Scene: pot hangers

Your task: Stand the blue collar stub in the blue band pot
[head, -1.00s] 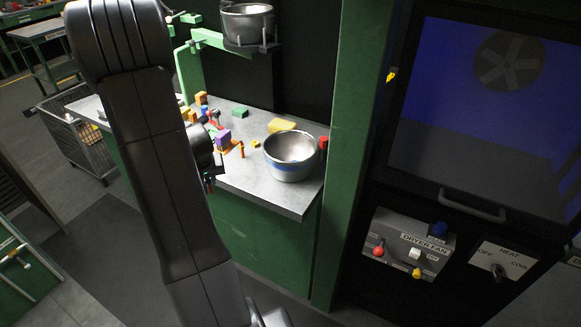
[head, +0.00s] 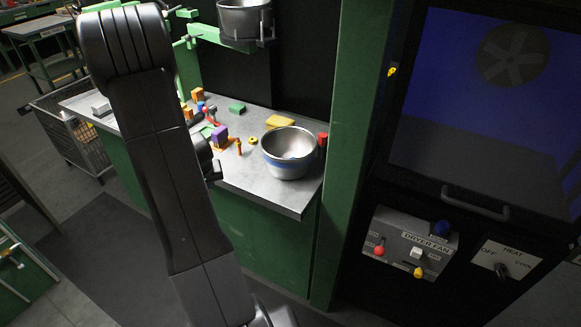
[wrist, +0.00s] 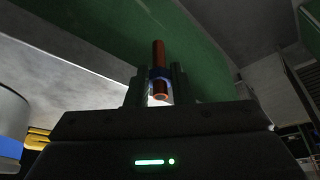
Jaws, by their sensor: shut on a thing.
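The blue collar stub (wrist: 158,52) is a copper-orange rod with a dark blue collar. My gripper (wrist: 157,84) is shut on it around the collar in the wrist view. In the head view my arm mostly hides the gripper and the held stub. The blue band pot (head: 290,165) is a steel bowl with a blue stripe, standing on the bench near its front right corner. Its side also shows at the left edge of the wrist view (wrist: 10,125). The gripper is outside the pot, to its left in the head view.
Blocks and small parts, including a purple block (head: 220,134) and an orange upright stub (head: 238,147), lie left of the pot. A yellow block (head: 279,122) and a red piece (head: 323,139) are close to it. Another pot (head: 243,18) hangs above on a green stand.

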